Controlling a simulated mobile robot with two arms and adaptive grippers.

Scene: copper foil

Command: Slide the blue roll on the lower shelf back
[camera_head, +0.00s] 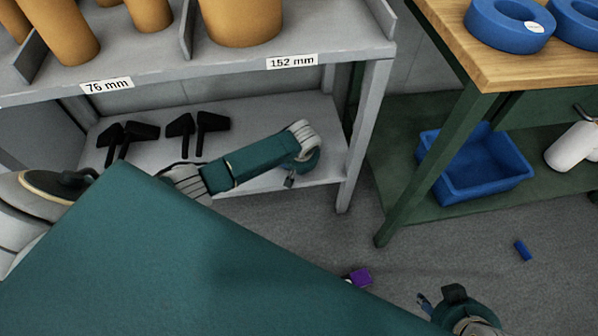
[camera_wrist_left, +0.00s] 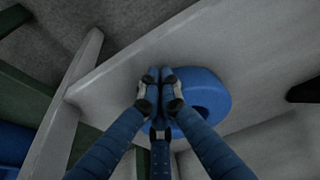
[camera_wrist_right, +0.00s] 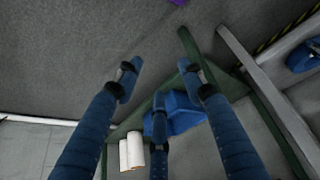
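The blue roll (camera_wrist_left: 208,92) lies on the grey lower shelf (camera_wrist_left: 125,72) in the left wrist view, partly covered by my left fingers. It is not visible in the head view, where my left arm reaches over the shelf (camera_head: 253,186). My left gripper (camera_wrist_left: 160,74) has its fingers together, in front of the roll's near edge; whether they touch it I cannot tell. In the head view only a bit of it (camera_head: 290,181) shows below the wrist. My right gripper (camera_head: 424,302) is over the floor, and its fingers are apart and empty in the right wrist view (camera_wrist_right: 160,78).
Black brackets (camera_head: 128,138) stand on the lower shelf's left part. Orange rolls (camera_head: 240,20) stand on the upper shelf. A shelf leg (camera_head: 362,135) is right of my left wrist. A green bench (camera_head: 410,180) holds a blue bin (camera_head: 475,185). A purple item (camera_head: 360,277) lies low in front.

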